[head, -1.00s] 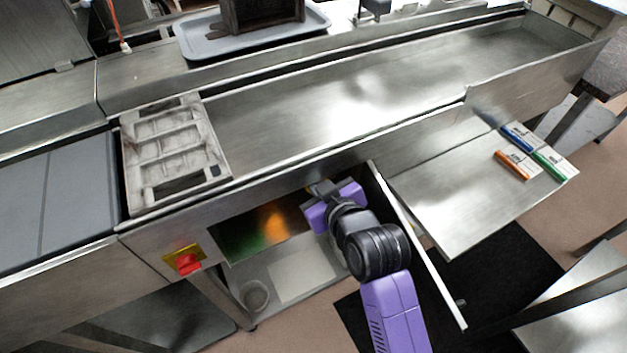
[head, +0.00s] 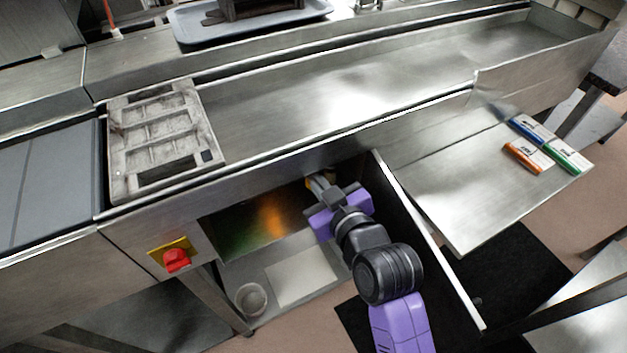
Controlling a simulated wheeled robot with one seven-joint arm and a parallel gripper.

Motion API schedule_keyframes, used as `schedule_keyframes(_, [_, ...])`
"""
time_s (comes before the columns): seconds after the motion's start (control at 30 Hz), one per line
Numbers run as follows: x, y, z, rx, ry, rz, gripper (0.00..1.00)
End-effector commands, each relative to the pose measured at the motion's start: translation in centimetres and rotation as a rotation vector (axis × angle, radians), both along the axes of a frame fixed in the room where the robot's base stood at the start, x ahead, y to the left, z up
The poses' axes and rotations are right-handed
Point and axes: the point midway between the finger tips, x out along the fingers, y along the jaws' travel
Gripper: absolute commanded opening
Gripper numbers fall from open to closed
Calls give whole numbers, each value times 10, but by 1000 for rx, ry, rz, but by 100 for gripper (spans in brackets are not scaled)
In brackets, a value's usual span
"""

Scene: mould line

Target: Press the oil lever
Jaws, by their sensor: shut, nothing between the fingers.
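My gripper (head: 318,183) is shut with nothing between its fingers. Its purple hand reaches into the open compartment under the steel line, and the fingers point up towards the compartment's top edge. A small yellow part (head: 308,182) shows right beside the fingertips, mostly hidden by them. I cannot tell whether it is the oil lever or whether the fingers touch it. No other lever is clearly visible.
The open door panel (head: 432,245) stands close to the right of my arm. A red knob on a yellow plate (head: 176,260) is left of the compartment. A bowl (head: 251,299) sits on the lower shelf. A mould frame (head: 160,140) lies on the line above.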

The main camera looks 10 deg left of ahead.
Motion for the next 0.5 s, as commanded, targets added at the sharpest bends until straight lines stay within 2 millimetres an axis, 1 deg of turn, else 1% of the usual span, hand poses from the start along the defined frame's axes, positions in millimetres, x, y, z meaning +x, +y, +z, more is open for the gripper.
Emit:
schedule_keyframes(0.03, [-2, -2, -15, 12, -14, -1, 0])
schedule_keyframes(0.5, [-9, -7, -40, 128, -188, 0, 0])
